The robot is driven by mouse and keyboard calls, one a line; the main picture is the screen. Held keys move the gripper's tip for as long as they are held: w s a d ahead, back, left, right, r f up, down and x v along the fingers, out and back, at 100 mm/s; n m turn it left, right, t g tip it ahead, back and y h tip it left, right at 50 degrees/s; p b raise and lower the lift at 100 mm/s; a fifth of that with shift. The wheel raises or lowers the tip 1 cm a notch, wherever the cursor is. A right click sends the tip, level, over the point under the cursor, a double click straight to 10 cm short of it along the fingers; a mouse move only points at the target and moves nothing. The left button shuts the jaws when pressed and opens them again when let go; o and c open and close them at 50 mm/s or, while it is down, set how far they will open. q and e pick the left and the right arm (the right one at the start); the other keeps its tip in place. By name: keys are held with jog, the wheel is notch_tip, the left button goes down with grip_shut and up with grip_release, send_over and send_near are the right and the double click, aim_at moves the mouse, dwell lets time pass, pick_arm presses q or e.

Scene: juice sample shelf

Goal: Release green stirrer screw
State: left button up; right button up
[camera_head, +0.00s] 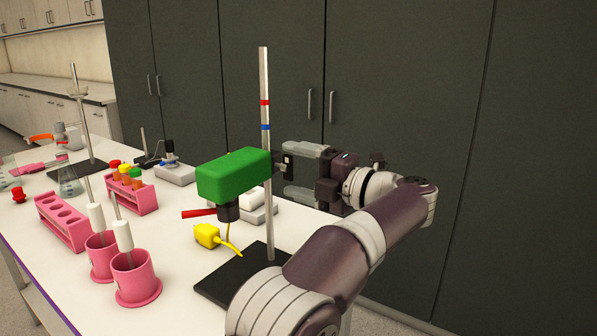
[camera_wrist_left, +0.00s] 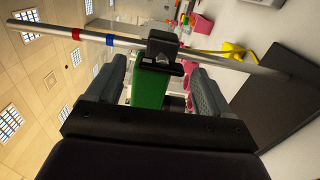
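The green stirrer (camera_head: 233,176) is a green block with a black lower part, beside a tall metal rod (camera_head: 264,75) with a red and a blue band. It also shows in the left wrist view (camera_wrist_left: 148,88). A black clamp piece (camera_wrist_left: 162,46) sits at the rod there; I cannot tell clearly whether it is the screw. My left gripper (camera_head: 284,170) is at the stirrer's right side. Its two fingers are apart, one on each side of the green block in the left wrist view (camera_wrist_left: 158,72); I see no grip on it. My right gripper is not in view.
The rod stands on a black base plate (camera_head: 224,282) near the table's right edge. A yellow object (camera_head: 207,236) lies below the stirrer. Pink cups (camera_head: 136,279) and pink racks (camera_head: 62,222) stand left on the white table. Dark cabinets (camera_head: 420,120) stand behind.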

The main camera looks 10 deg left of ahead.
pick_arm(q)
jog(key=p+v, duration=0.2)
jog(key=v, duration=1)
jog(key=shift+d, duration=0.3)
jog(key=shift+s, duration=0.1)
